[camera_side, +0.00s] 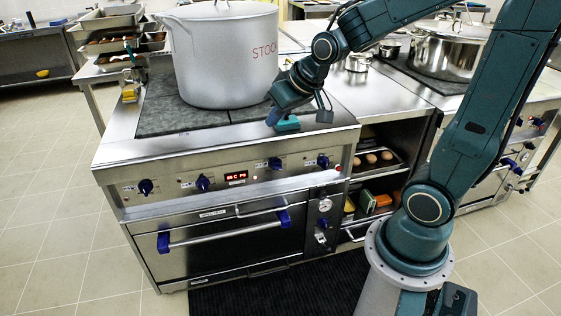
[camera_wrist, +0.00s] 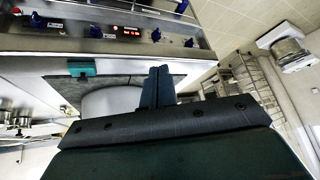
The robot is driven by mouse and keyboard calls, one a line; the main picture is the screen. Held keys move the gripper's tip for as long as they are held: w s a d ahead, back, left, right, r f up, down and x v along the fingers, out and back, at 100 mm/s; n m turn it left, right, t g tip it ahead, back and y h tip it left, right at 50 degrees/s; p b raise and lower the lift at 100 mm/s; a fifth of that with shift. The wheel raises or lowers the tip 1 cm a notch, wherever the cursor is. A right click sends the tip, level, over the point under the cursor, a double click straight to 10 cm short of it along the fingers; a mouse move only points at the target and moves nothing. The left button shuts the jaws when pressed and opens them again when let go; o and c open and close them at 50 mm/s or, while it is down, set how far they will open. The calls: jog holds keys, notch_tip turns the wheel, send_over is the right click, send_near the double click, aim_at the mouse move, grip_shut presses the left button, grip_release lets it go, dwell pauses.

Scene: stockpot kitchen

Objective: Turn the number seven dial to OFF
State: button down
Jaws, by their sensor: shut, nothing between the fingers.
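The stove's front panel (camera_side: 222,178) carries several blue dials: one at far left (camera_side: 145,187), one left of the red display (camera_side: 203,183), one right of it (camera_side: 275,163) and one at far right (camera_side: 323,161). Their numbers and marks are too small to read, so I cannot tell which is number seven. Blue dials also show along the top of the wrist view, one of them left of its display (camera_wrist: 95,30). My gripper (camera_side: 272,120) is shut and empty above the stovetop, behind the panel and apart from the dials. Its closed fingers show in the wrist view (camera_wrist: 158,86).
A large stockpot (camera_side: 215,60) stands on the dark cooktop (camera_side: 168,115) close beside my gripper. A teal object (camera_side: 288,124) lies near the stove's front edge. The oven handle (camera_side: 225,233) juts out below the panel.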

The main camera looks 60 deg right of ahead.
jog(key=w+d+f+m, duration=0.2)
jog(key=w+d+f, duration=0.4)
jog(key=f, duration=0.1)
jog(key=d+f+m+h, duration=0.1)
jog(key=d+f+m, duration=0.2)
jog(key=d+f, duration=0.4)
jog(key=d+f+m+t+h, duration=0.1)
jog(key=d+f+m+h, duration=0.1)
jog(key=d+f, duration=0.5)
notch_tip(320, 180, down, 6)
jog(key=shift+d+r+m+t+h, duration=0.1)
jog(key=shift+d+m+t+h, duration=0.25)
jog(key=shift+m, duration=0.25)
jog(key=shift+w, duration=0.15)
send_near(272, 167)
jog(key=shift+d+x, duration=0.15)
jog(key=shift+x, duration=1.1)
jog(key=shift+d+x, duration=0.15)
jog(key=shift+x, duration=1.15)
